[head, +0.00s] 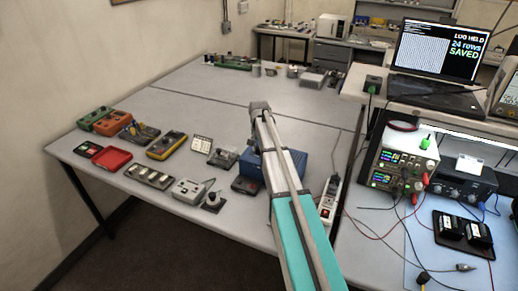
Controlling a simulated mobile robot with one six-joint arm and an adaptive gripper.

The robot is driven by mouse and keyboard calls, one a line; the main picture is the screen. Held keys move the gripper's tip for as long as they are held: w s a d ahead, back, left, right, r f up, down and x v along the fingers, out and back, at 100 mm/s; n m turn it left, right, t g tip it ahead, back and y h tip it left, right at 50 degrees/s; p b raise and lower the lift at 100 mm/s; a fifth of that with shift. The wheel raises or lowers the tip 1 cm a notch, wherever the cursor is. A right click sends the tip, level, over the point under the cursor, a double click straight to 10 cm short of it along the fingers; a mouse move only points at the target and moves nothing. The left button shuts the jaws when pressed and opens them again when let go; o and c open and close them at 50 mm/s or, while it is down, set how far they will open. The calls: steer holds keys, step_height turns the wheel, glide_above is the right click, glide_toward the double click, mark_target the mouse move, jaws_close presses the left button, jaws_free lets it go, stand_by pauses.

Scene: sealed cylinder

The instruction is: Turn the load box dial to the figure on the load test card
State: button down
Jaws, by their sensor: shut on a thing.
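A dark box (456,185) sits on the right bench under the power supplies' level, with a small white card (469,164) standing on it. The card's figure is too small to read. I cannot make out a dial setting, and I cannot tell for sure that this is the load box. My arm reaches from the bottom over the left table, its far joint above a blue box (290,164). The arm covers part of the blue box. I cannot make out my gripper's fingers or what they hold; they seem hidden by the arm.
Green-lit power supplies (404,165) with trailing leads stand left of the dark box. A black tray (450,232) with dark blocks lies in front.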

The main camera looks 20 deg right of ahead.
steer(key=n, duration=0.6)
steer(key=shift+d, duration=0.1)
steer(key=n, duration=0.7)
stand_by(0.4)
steer(key=shift+c, duration=1.5)
jaws_free()
steer(key=shift+m, duration=0.4)
